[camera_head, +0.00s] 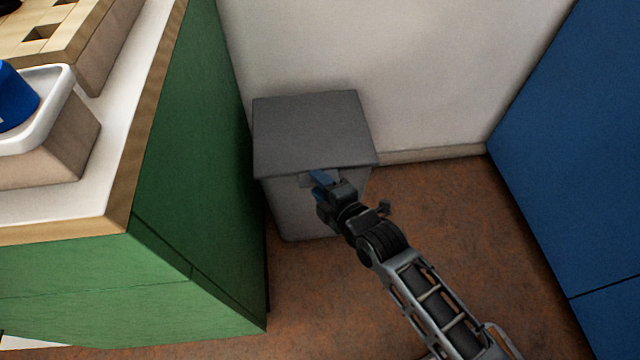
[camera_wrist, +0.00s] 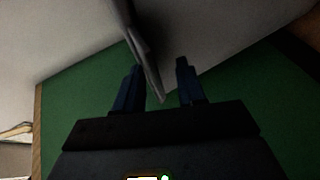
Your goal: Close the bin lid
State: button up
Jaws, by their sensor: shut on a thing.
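The grey bin (camera_head: 290,212) stands on the floor against the wall, right of the green cabinet. Its flat grey lid (camera_head: 310,130) lies over the bin's top; I cannot tell whether a small gap is left at the front. My gripper (camera_head: 318,182) is at the lid's front edge, its blue fingers partly under the rim. In the wrist view, the lid's thin grey edge (camera_wrist: 147,62) runs between the two blue fingers of my gripper (camera_wrist: 158,85). My gripper is shut on the lid. The inside of the bin is hidden.
A green cabinet (camera_head: 195,150) with a white, wood-edged top stands close on the bin's left. A white tray (camera_head: 62,100) with a blue object and a wooden board (camera_head: 75,35) are on it. A blue panel (camera_head: 580,150) stands at the right. The brown floor (camera_head: 460,210) between is clear.

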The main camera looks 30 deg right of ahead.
jog(key=p+v, duration=0.2)
jog(key=v, duration=0.5)
jog(key=shift+s, duration=0.3)
jog(key=s+d+r+m, duration=0.1)
jog(key=s+r+m, duration=0.25)
jog(key=s, duration=0.55)
jog(key=s+d+r+m, duration=0.2)
jog(key=s+r+m, duration=0.15)
jog(key=s, duration=0.55)
jog(key=s+r+m+h, duration=0.1)
jog(key=s+r+m, duration=1.05)
jog(key=r, duration=0.35)
notch_tip(320, 180, up, 23)
jog(key=n+p, duration=0.1)
jog(key=p, duration=2.3)
jog(key=shift+s+a+t, duration=0.15)
jog(key=shift+a+t, duration=0.1)
jog(key=shift+t, duration=0.15)
jog(key=shift+f, duration=0.15)
